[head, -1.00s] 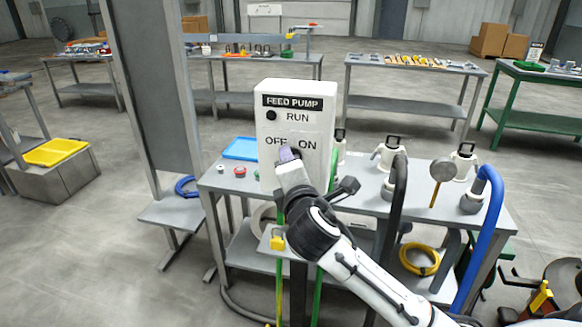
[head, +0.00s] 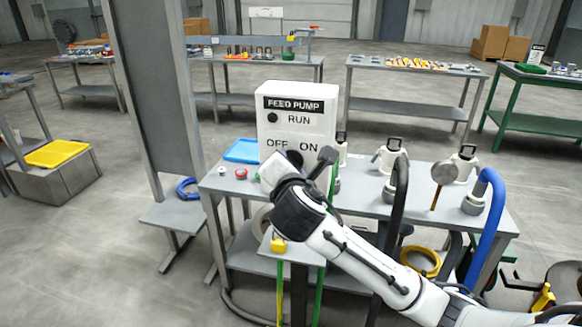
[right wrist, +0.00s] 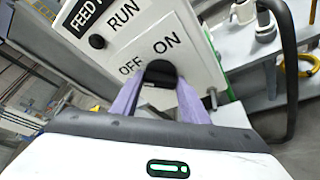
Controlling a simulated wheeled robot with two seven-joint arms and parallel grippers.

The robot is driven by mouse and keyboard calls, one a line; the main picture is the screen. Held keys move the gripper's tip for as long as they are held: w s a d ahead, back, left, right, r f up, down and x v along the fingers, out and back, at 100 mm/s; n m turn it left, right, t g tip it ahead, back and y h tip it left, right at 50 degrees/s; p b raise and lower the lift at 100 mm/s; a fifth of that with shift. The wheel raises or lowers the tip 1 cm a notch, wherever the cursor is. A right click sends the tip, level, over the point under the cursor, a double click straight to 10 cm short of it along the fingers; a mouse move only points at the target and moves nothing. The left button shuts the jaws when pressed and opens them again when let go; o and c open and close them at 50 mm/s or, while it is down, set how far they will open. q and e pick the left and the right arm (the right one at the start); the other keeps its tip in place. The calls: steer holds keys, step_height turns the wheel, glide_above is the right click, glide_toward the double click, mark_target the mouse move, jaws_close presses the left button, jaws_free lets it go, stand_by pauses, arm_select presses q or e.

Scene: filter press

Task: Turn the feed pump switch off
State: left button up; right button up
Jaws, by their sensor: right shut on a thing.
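The feed pump box (head: 296,103) is a white panel standing on the grey bench, lettered FEED PUMP, RUN, OFF and ON. A dark round lamp (head: 272,118) sits beside RUN and looks unlit. The black switch knob (right wrist: 160,72) shows in the right wrist view, below and between OFF and ON. My right gripper (right wrist: 158,95) has its two purple fingers shut on this knob, one on each side. In the head view my right wrist and arm hide the knob and fingers, so the knob's pointing direction is hard to tell. My left gripper is not in view.
The grey bench (head: 375,172) also carries a blue tray (head: 241,150), white pump-like fittings (head: 391,155) and a round-headed tool (head: 444,173). Black and blue hoses (head: 484,225) rise at its right. Green posts stand close to my right arm.

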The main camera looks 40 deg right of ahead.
steer(key=o, duration=1.1)
steer(key=shift+c, duration=0.2)
steer(key=v, duration=1)
steer(key=shift+s+a, duration=0.1)
